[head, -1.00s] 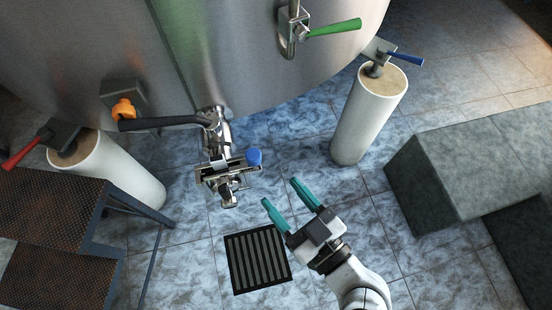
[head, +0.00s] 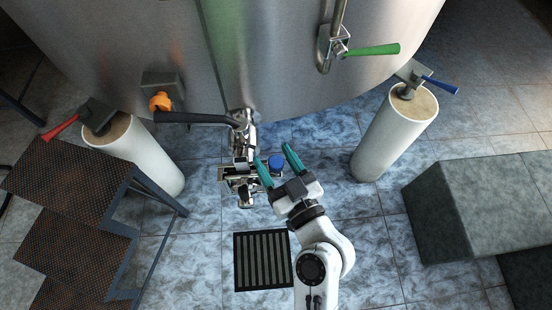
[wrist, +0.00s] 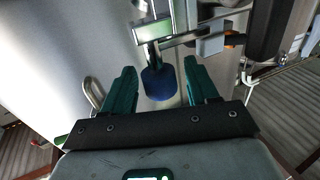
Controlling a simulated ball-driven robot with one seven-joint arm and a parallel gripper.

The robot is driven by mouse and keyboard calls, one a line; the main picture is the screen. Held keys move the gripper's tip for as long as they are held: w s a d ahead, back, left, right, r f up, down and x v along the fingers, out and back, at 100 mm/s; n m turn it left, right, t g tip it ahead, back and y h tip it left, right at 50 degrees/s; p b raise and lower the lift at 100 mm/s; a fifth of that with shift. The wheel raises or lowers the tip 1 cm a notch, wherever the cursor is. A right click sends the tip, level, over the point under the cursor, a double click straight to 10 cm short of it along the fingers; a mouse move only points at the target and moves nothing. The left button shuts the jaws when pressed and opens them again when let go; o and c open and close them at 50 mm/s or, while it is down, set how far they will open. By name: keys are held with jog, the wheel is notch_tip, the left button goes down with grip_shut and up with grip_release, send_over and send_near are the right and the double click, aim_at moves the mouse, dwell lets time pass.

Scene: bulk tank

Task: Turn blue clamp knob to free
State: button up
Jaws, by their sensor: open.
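The blue clamp knob (head: 276,162) sits at the right end of the metal clamp (head: 238,178) on the tank's outlet fitting. My gripper (head: 275,154) is open, and its teal fingers appear on either side of the knob in the head view. In the wrist view the knob (wrist: 159,84) lies between the two teal fingers of my gripper (wrist: 161,80), nearer the left one, with visible gaps. The fingers do not appear to press on it. The knob's far side and its shaft are partly hidden.
A black-handled lever (head: 190,117) stretches left above the clamp. The steel tank (head: 290,50) rises behind. A floor grate (head: 263,260) lies below, perforated steps (head: 75,180) stand left, and a grey block (head: 480,195) stands right. White pillars flank the outlet.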

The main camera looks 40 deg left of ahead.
jog(key=shift+c, duration=0.4)
jog(key=c, duration=0.9)
jog(key=shift+o, duration=0.2)
jog(key=shift+f, duration=0.1)
